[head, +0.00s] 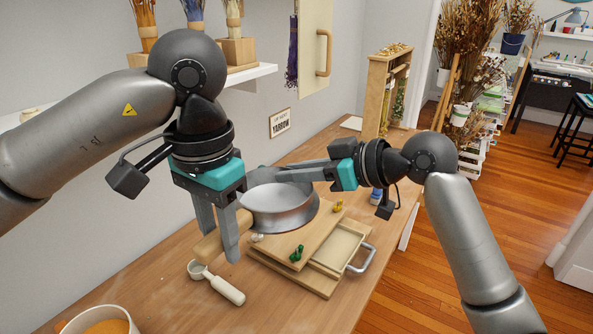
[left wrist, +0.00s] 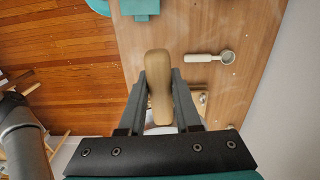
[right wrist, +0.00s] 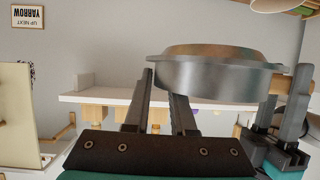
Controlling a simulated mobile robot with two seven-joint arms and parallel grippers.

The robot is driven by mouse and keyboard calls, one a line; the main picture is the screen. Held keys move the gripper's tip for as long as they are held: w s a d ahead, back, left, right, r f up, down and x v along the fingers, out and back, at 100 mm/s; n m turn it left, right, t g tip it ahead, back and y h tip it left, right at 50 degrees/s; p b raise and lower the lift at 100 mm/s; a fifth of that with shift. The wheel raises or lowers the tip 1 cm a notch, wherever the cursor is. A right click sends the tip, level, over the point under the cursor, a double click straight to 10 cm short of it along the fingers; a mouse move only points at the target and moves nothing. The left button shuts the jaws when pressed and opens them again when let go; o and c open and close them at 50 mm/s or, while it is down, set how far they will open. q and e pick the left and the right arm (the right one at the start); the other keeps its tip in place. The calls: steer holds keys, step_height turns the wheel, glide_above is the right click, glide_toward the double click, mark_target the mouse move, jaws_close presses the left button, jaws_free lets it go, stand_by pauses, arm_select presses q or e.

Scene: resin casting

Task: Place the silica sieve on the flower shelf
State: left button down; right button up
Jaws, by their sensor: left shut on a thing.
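The silica sieve (head: 278,208) is a round grey metal pan with a wooden handle (head: 207,246). It is held above the worktable. My left gripper (head: 219,240) is shut on the handle, which also shows between its fingers in the left wrist view (left wrist: 158,85). My right gripper (head: 285,174) is at the far rim of the sieve, its fingers apart. In the right wrist view the sieve (right wrist: 215,72) is close by the fingertips; I cannot tell whether they touch it. The flower shelf (head: 256,76) is the white wall shelf at upper left, partly hidden by my left arm.
Below the sieve lie wooden boards (head: 262,262) and a tray with a metal handle (head: 362,262). A white scoop (head: 222,286) and a bowl (head: 98,322) are nearer. Dried-flower bundles in wooden blocks (head: 237,54) stand on the shelf. A wooden rack (head: 376,95) stands at the table's far end.

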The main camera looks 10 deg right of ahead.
jaws_close()
arm_select(q)
steer(key=c, duration=0.5)
jaws_free()
steer(key=shift+r, duration=0.15)
